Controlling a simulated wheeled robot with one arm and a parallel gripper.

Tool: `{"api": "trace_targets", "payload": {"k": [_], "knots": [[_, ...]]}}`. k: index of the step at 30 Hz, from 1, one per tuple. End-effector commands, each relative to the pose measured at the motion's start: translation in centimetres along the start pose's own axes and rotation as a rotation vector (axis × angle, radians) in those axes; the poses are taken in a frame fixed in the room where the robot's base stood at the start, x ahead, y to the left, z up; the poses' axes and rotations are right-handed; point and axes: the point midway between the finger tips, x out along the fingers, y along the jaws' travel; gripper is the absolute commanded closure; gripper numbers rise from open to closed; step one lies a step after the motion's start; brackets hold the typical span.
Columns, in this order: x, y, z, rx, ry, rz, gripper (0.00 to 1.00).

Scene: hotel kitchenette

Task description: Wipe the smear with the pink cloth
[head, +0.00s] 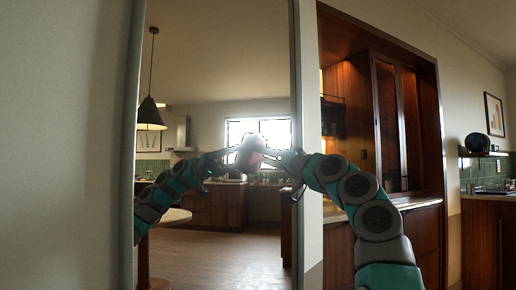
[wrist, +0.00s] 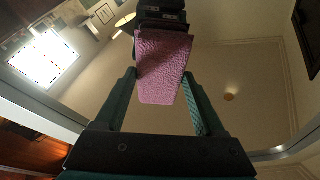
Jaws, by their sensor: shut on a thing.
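My gripper (head: 273,157) is shut on the pink cloth (wrist: 163,65), which hangs between its two green fingers in the wrist view. In the head view the cloth (head: 257,160) is small and close to the face of a tall mirror (head: 215,80). The mirror shows a reflection of my arm and gripper coming from the left. I cannot tell whether the cloth touches the glass.
The mirror's grey frame (head: 309,150) runs up on its right side, close to my arm. A wooden cabinet with a counter (head: 405,203) stands to the right. A plain wall (head: 60,150) fills the left. The window, lamp and floor inside the mirror are reflections.

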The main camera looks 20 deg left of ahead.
Motion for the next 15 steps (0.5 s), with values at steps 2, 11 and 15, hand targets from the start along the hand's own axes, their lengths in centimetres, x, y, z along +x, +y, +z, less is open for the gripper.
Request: {"api": "trace_targets", "payload": {"k": [2, 11, 15], "knots": [[0.1, 0.2, 0.0, 0.0, -0.004, 0.001, 0.73], [-0.3, -0.2, 0.4, 0.001, -0.001, 0.0, 0.73], [-0.6, -1.2, 1.0, 0.0, 0.0, 0.0, 0.73]]}}
